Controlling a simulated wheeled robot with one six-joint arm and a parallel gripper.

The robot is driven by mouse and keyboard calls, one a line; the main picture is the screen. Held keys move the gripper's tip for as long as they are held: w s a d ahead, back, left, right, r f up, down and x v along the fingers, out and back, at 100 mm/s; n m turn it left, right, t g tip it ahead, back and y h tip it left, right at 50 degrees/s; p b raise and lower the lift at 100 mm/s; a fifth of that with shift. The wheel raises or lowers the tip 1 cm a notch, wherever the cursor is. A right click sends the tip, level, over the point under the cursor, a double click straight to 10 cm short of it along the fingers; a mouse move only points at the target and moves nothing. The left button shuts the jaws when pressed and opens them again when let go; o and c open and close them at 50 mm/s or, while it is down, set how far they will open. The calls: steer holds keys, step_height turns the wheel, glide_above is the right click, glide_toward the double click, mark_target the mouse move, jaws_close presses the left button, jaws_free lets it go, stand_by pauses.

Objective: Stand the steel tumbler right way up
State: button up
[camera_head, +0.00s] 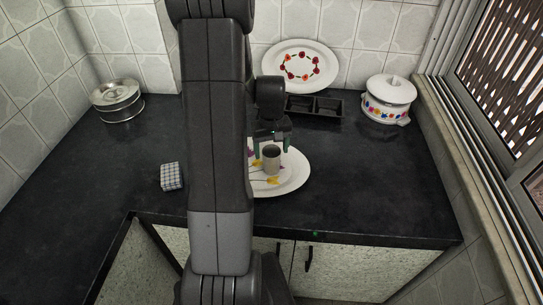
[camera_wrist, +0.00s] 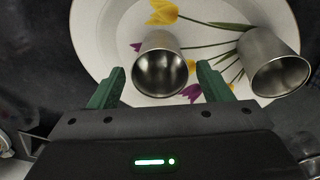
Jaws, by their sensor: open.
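A steel tumbler (camera_head: 271,163) stands on the flowered white plate (camera_head: 296,182), its dark mouth upward in the head view. In the wrist view the same tumbler (camera_wrist: 160,45) shows its open mouth toward the camera. My gripper (camera_head: 272,146) is open, with its green fingers (camera_wrist: 160,80) to either side of this tumbler in that view; contact is not visible. A second steel tumbler (camera_wrist: 256,48) is on the plate at right in the wrist view, its mouth also toward the camera. I cannot tell whether it stands or lies; my arm hides it in the head view.
A black divided tray (camera_head: 314,107), a flowered plate (camera_head: 291,66) against the wall and a lidded white pot (camera_head: 388,98) are at the back. A steel container (camera_head: 118,101) is at back left, a checked blue-white block (camera_head: 172,176) left of my arm. The right counter is clear.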

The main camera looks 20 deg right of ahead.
mark_target(271, 156)
step_height(271, 156, up, 8)
stand_by(0.5)
step_height(271, 156, down, 13)
steer(key=shift+r, duration=0.2)
steer(key=shift+w+r, duration=0.1)
steer(key=shift+r, duration=0.95)
